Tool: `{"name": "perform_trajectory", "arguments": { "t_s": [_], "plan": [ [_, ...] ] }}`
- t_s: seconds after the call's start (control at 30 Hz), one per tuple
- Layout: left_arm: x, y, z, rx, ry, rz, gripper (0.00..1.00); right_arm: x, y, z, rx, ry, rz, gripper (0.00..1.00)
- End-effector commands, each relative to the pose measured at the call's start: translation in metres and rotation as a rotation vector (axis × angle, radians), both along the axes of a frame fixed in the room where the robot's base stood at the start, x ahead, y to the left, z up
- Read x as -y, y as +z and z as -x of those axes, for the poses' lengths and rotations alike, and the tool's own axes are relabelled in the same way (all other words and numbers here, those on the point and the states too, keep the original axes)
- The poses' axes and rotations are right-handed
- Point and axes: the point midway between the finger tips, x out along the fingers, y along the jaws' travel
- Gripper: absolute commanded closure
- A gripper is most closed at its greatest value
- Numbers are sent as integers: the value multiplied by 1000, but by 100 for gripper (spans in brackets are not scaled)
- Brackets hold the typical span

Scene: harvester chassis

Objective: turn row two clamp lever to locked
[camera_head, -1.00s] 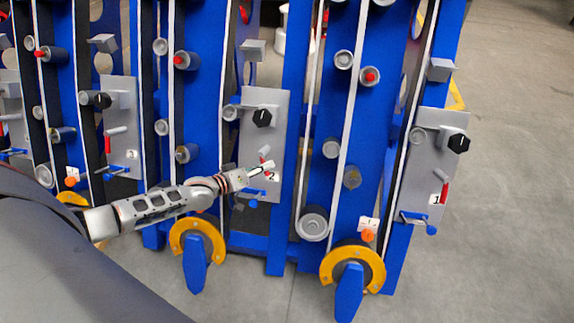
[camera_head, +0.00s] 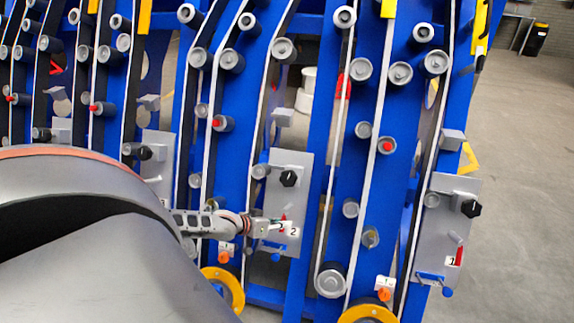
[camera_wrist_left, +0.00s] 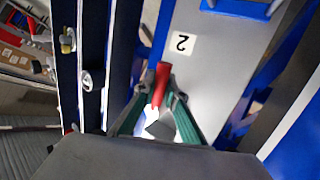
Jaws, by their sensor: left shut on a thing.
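The row two panel (camera_head: 299,172) is a grey plate with a black knob (camera_head: 288,178) and a "2" label (camera_head: 293,231). A red lever (camera_head: 284,217) sits on its lower part, just left of the label. My left gripper (camera_head: 277,226) reaches in from the left at this lever. In the left wrist view the red lever (camera_wrist_left: 161,82) stands between the two green-lined fingers (camera_wrist_left: 158,112), and the gripper is shut on it. The lever's lower end is partly hidden by the gripper. My right gripper is not in view.
A blue handle (camera_head: 276,256) hangs at the panel's bottom edge. The row one panel (camera_head: 447,225), with its own red lever (camera_head: 459,256), stands to the right. Blue frames with rollers surround the panel. Open floor (camera_head: 525,180) lies at the right.

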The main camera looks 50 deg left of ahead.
Motion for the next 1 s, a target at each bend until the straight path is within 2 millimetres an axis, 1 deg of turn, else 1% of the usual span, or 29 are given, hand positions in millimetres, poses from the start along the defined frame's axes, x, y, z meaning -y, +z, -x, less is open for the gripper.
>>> {"name": "perform_trajectory", "arguments": {
  "t_s": [0.27, 0.3, 0.33, 0.73, 0.87, 1.0],
  "plan": [
    [-1, -2, 1, -4, -1, -6, 100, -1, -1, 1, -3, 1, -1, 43],
    [-1, -2, 1, -4, -2, -7, 79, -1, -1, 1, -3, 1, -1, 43],
    [-1, -2, 1, -4, -1, -6, 72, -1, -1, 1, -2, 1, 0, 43],
    [-1, 0, 2, -2, -1, -2, 72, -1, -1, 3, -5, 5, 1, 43],
    [-2, 3, 9, -3, -1, -1, 72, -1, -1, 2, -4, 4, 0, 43],
    [-4, 11, 23, -4, -2, -3, 72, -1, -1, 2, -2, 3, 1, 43]
  ]
}}
